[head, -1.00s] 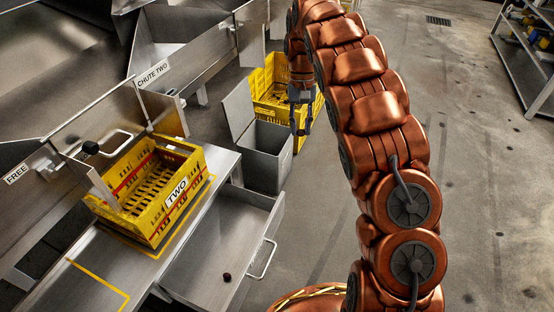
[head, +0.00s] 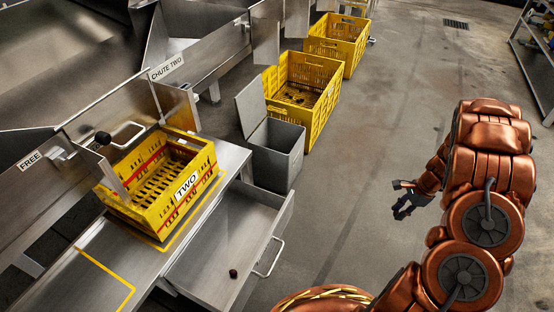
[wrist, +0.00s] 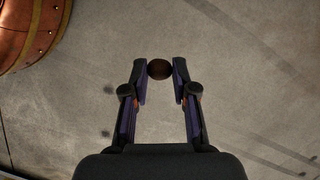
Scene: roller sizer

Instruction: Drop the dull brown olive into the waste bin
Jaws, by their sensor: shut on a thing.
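My gripper (head: 400,198) hangs over the bare floor, well to the right of the bins in the head view. In the wrist view, my gripper (wrist: 159,70) is shut on a small round dull brown olive (wrist: 159,69), held between the fingertips. The olive cannot be made out in the head view. A grey metal bin (head: 276,158) with its lid raised stands beside the bench, apparently the waste bin. Its inside is mostly hidden.
An open steel drawer (head: 205,262) holds one dark olive (head: 233,273). A yellow crate labelled TWO (head: 150,213) sits on the bench. Two more yellow crates (head: 318,112) (head: 350,62) stand behind the bin. The floor between bin and gripper is clear.

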